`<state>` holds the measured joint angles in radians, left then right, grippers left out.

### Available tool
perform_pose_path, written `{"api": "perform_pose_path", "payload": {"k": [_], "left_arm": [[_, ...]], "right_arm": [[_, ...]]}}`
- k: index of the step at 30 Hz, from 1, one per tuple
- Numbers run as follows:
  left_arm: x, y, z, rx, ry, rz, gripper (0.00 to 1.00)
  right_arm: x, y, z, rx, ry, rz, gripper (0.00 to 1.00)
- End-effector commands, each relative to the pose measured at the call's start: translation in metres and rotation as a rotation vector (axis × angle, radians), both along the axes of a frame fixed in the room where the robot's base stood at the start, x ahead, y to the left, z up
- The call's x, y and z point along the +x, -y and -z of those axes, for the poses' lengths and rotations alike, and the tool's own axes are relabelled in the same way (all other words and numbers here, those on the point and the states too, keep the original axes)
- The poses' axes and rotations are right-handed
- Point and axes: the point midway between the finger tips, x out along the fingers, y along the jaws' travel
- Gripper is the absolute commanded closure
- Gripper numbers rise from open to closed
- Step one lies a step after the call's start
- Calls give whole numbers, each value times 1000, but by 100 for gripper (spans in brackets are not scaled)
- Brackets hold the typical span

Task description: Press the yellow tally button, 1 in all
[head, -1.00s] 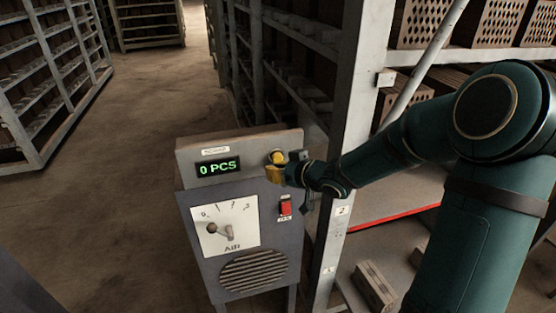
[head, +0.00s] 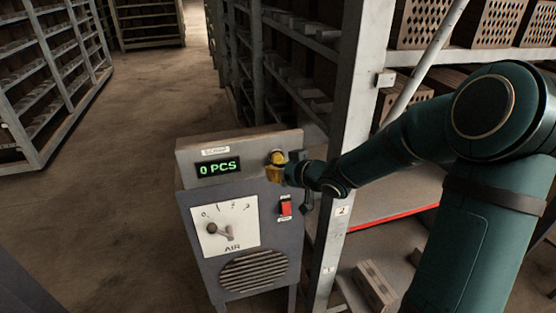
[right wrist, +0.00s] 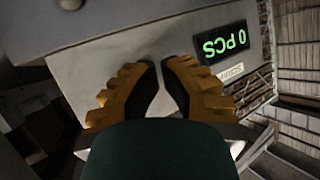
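The yellow tally button (head: 277,157) is on the top right of the grey panel of the counter box (head: 243,150), right of the green display (head: 217,167) reading "0 PCS". My right gripper (head: 275,174), with yellow-orange fingers, is just below and in front of the button; I cannot tell whether they touch. In the right wrist view its fingers (right wrist: 160,65) converge to a narrow gap with nothing between them, over the grey panel. The button is not visible there, but the display (right wrist: 221,44) shows upside down at the right. My left gripper is not in view.
Below on the box are an air dial with a lever (head: 220,231), a red switch (head: 286,208) and a round grille (head: 254,270). A grey rack post (head: 348,130) stands close right of the box, near my right arm. The floor (head: 120,170) at left is clear.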

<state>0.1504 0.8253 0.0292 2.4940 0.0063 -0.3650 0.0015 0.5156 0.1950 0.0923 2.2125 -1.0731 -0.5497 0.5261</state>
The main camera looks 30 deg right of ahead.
Motion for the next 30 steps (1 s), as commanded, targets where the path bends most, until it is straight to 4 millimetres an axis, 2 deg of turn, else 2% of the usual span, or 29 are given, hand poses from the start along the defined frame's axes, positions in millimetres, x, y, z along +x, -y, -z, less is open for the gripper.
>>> {"api": "perform_pose_path", "payload": {"k": [30], "left_arm": [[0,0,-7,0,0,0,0]], "right_arm": [[11,3,0,0,0,0,100]]}}
